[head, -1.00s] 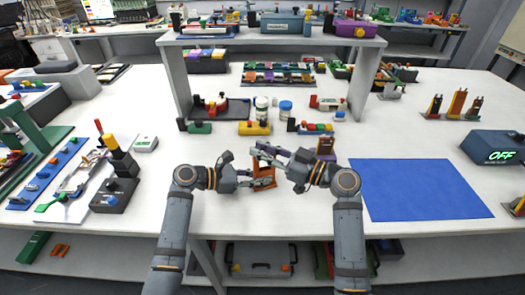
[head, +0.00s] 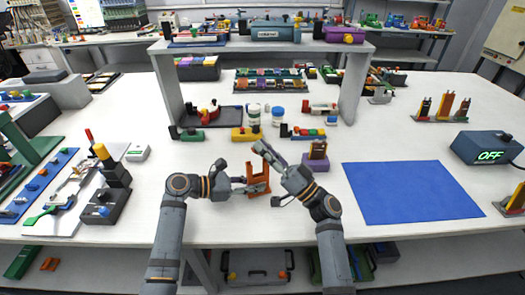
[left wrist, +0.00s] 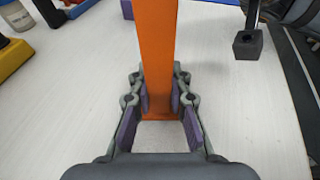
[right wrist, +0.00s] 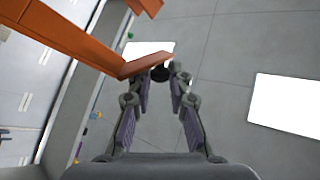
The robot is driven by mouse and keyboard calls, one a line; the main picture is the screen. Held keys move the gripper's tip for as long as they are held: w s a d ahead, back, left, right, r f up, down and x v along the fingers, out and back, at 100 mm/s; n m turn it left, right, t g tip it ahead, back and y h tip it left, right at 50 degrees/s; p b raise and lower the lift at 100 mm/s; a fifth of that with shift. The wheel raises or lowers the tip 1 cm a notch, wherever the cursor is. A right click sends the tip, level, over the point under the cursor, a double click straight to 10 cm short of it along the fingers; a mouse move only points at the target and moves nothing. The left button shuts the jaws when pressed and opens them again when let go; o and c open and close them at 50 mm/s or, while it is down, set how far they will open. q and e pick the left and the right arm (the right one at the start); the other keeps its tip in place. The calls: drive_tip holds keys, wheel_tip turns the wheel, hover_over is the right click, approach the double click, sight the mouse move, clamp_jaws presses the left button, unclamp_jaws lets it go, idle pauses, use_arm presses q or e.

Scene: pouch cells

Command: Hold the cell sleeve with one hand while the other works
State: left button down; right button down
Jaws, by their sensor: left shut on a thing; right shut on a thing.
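The orange cell sleeve (head: 258,172) stands upright, frame-shaped, near the table's front middle. My left gripper (head: 244,187) is shut on its side from the left; in the left wrist view the orange upright (left wrist: 157,45) runs between the purple-padded fingers. My right gripper (right wrist: 160,88) is beside the sleeve on its right, shut on a small dark thing (right wrist: 160,74) that I cannot identify. The sleeve (right wrist: 70,38) crosses the upper left of the right wrist view, with an orange edge overlapping the right fingertips; I cannot tell whether they touch.
A blue mat (head: 410,193) lies to the right. A yellow block (head: 247,134) and small bottles (head: 277,116) stand behind, under a white shelf (head: 350,85). Tool blocks (head: 107,195) stand left.

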drive_tip(key=shift+d+m+t, duration=0.15)
drive_tip(key=shift+m+t, duration=0.45)
drive_tip(key=c, duration=1.2)
unclamp_jaws()
drive_tip(key=s+d+f, duration=0.1)
drive_tip(key=s+d, duration=0.8)
drive_tip(key=d, duration=0.2)
drive_tip(key=shift+d+f, duration=0.15)
drive_tip(key=shift+f, duration=0.1)
